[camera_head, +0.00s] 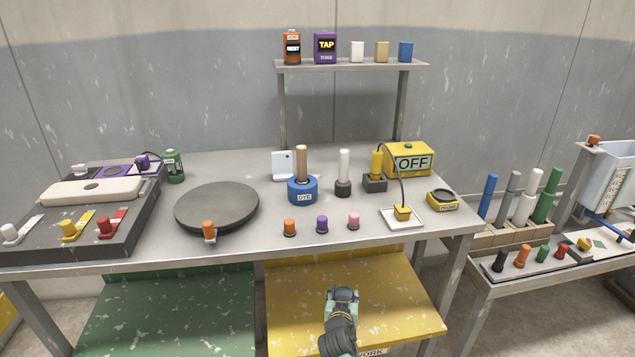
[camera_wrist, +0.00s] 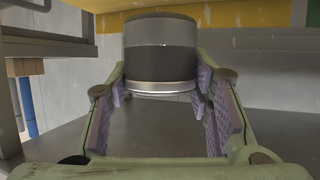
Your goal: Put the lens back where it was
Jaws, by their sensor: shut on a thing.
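My gripper (camera_head: 343,296) is in front of the table, over the lower yellow shelf in the head view. In the wrist view my gripper (camera_wrist: 161,88) has its pads on both sides of a dark grey cylinder with a bright silver band. This cylinder (camera_wrist: 160,52) appears to be the lens; its far end is hidden. In the head view only a small dark shape shows at the fingertips. A yellow block with a round dark top (camera_head: 442,198) sits at the table's right side; I cannot tell whether it is the lens's place.
The grey table (camera_head: 270,246) carries a dark turntable (camera_head: 217,207), a blue DYE pot (camera_head: 302,191), several small coloured knobs along the front, and a yellow OFF box (camera_head: 409,160). A yellow shelf (camera_head: 290,315) lies below. A rack of coloured rods (camera_head: 519,231) stands right.

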